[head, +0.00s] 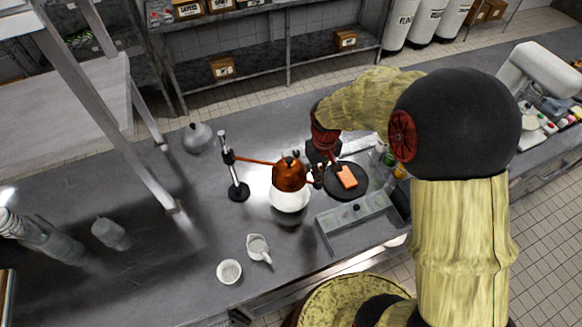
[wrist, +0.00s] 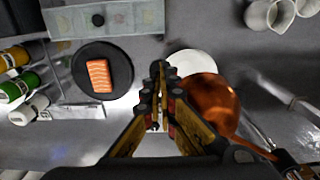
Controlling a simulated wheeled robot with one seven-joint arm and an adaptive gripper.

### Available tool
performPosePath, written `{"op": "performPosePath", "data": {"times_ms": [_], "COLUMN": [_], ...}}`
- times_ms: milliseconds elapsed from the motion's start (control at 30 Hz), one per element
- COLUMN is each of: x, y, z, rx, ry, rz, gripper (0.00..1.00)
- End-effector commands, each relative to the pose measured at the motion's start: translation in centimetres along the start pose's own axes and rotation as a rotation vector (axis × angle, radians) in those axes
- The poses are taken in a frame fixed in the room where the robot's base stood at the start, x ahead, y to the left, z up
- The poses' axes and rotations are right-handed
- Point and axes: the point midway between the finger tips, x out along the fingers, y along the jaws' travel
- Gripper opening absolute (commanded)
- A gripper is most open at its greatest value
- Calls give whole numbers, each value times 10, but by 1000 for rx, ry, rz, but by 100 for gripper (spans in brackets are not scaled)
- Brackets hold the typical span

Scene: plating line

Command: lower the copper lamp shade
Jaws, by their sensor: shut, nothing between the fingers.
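The copper lamp shade (head: 290,176) hangs at the end of a thin arm from a black-based stand (head: 237,188). It is over a white plate (head: 290,201), and the height of the gap between them is hard to tell. In the wrist view the shade (wrist: 210,102) is right of my fingers and covers part of the white plate (wrist: 192,64). My gripper (wrist: 158,72) is shut and empty, its fingertips close beside the shade. In the head view my gripper (head: 317,180) is just right of the shade, partly hidden by my wrist. Contact with the shade cannot be told.
A dark round plate with a salmon piece (head: 347,177) lies right of the shade. A grey compartment tray (head: 355,220) and bottles (head: 388,160) are near it. A white jug (head: 258,248) and bowl (head: 229,271) stand in front. A steel frame post (head: 110,110) rises at left.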

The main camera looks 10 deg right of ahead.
Motion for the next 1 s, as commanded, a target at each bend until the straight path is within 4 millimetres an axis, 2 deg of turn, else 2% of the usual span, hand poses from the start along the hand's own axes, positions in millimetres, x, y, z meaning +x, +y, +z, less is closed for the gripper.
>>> {"op": "performPosePath", "data": {"times_ms": [267, 1000], "x": [2, 28], "y": [0, 0], "z": [0, 0], "rx": [0, 0], "ry": [0, -1], "rz": [0, 0], "gripper": [0, 0]}}
